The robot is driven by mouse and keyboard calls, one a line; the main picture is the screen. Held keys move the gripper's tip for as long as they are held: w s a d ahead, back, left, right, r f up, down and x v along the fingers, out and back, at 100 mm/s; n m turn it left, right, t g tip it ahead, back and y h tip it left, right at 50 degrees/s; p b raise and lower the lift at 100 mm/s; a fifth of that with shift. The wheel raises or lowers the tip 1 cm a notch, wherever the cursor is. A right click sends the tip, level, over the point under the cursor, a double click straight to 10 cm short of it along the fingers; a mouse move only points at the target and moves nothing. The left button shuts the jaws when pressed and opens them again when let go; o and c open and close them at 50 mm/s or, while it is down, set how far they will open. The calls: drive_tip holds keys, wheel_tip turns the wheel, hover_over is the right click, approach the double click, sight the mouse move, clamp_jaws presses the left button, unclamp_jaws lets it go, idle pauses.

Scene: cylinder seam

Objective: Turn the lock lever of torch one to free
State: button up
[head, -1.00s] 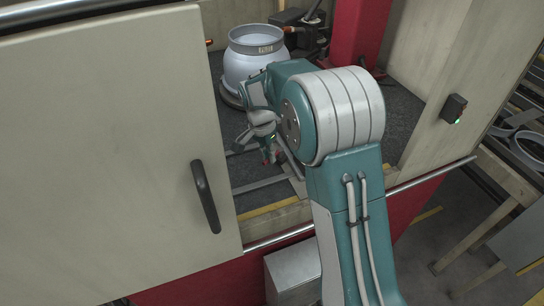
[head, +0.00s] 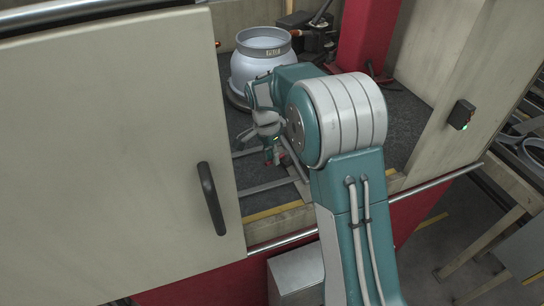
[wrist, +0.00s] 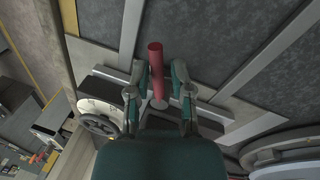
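A red bar-shaped handle (wrist: 156,70), which looks like a lever, stands between the two fingers of my gripper (wrist: 160,75) in the wrist view. The fingers are apart, with a narrow gap showing on the right side of the bar. I cannot tell whether the left finger touches it. In the head view my gripper (head: 272,150) hangs low inside the cabinet, in front of the pale cylinder (head: 263,70). A small bit of red shows at its tip. The torch itself and any lever markings cannot be made out.
A cabinet door with a black handle (head: 211,198) fills the left. A red column (head: 365,35) stands behind, and a right wall carries a black box (head: 461,114) with a green light. In the wrist view a round wheel (wrist: 98,118) lies left of my gripper and metal strips cross the floor.

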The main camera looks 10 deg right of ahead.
wheel_tip(320, 180, up, 12)
drive_tip(key=w+a, duration=0.1)
drive_tip(key=w, duration=0.1)
drive_tip(key=shift+a+f, duration=0.15)
drive_tip(key=shift+a, duration=0.1)
idle(0.5)
drive_tip(key=s+d+r+n+t+y, duration=0.1)
drive_tip(key=s+d+r+n+t, duration=0.2)
drive_tip(key=s, duration=0.4)
drive_tip(key=s+d+r+n+t, duration=0.1)
drive_tip(key=s+d+r+n, duration=0.15)
drive_tip(key=s+r, duration=0.45)
drive_tip(key=s+f+n+t, duration=0.1)
drive_tip(key=s+f+n, duration=0.1)
drive_tip(key=s, duration=0.6)
drive_tip(key=s+d+f+n+t, duration=0.1)
drive_tip(key=s+f+n+t, duration=0.1)
drive_tip(key=s, duration=0.6)
drive_tip(key=shift+s+d+f+n, duration=0.2)
drive_tip(key=shift+f+n, duration=0.4)
drive_tip(key=shift+n, duration=0.45)
